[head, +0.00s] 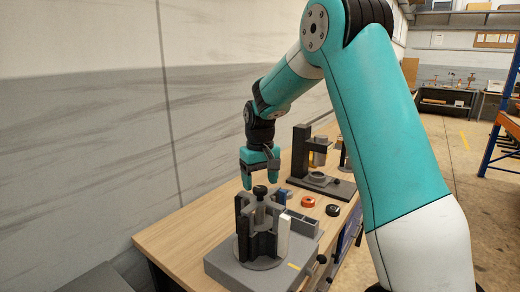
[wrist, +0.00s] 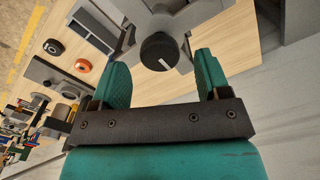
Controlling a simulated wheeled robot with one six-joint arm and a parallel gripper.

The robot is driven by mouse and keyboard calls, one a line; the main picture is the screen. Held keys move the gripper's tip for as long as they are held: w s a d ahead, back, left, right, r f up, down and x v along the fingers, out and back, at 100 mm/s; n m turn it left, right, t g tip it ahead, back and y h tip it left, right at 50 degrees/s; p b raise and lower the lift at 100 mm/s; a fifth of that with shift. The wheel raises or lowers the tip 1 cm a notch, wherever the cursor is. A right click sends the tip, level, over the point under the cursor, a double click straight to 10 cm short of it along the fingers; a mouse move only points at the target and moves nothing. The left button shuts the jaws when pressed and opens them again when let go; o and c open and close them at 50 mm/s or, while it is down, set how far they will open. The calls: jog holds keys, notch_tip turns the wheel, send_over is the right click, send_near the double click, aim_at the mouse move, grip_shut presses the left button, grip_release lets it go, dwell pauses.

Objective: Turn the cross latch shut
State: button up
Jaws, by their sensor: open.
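The grey tray cleaner (head: 250,272) stands on the near end of the wooden bench, with dark upright posts and a round base. A dark round knob (head: 260,190), which I take to be the cross latch, tops its centre post. In the wrist view the knob (wrist: 159,52) shows a pale line across its top. My gripper (head: 261,187) points down just above the knob. In the wrist view its two teal fingers (wrist: 162,70) are apart, with the knob between and beyond them. I cannot tell whether the fingertips reach down around it.
An orange ring (head: 308,202) and a black ring (head: 332,210) lie on the bench (head: 190,232) right of the cleaner. A dark stand (head: 302,150) with a grey cylinder is behind them. A wall runs along the left; the bench's left part is clear.

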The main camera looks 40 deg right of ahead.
aim_at(260, 188)
notch_tip(260, 188, up, 15)
jog(key=b, duration=0.2)
jog(key=shift+r, duration=0.2)
jog(key=s+a+f+n+y+b, duration=0.1)
jog(key=s+a+f+n, duration=0.2)
jog(key=a, duration=0.5)
jog(key=s+a+f+n+b, duration=0.1)
jog(key=s+a+f+n, duration=0.1)
jog(key=s+a+f, duration=0.35)
jog(key=s+a+f+n+y, duration=0.1)
jog(key=s+a+f+n, duration=0.1)
jog(key=s+a, duration=0.4)
jog(key=s+a+f+n+y+b, duration=0.1)
jog(key=s+a+f, duration=0.4)
jog(key=s, duration=0.7)
jog(key=shift+a+n+y+b, duration=0.3)
jog(key=shift+a+n+y, duration=0.3)
jog(key=shift+a, duration=0.4)
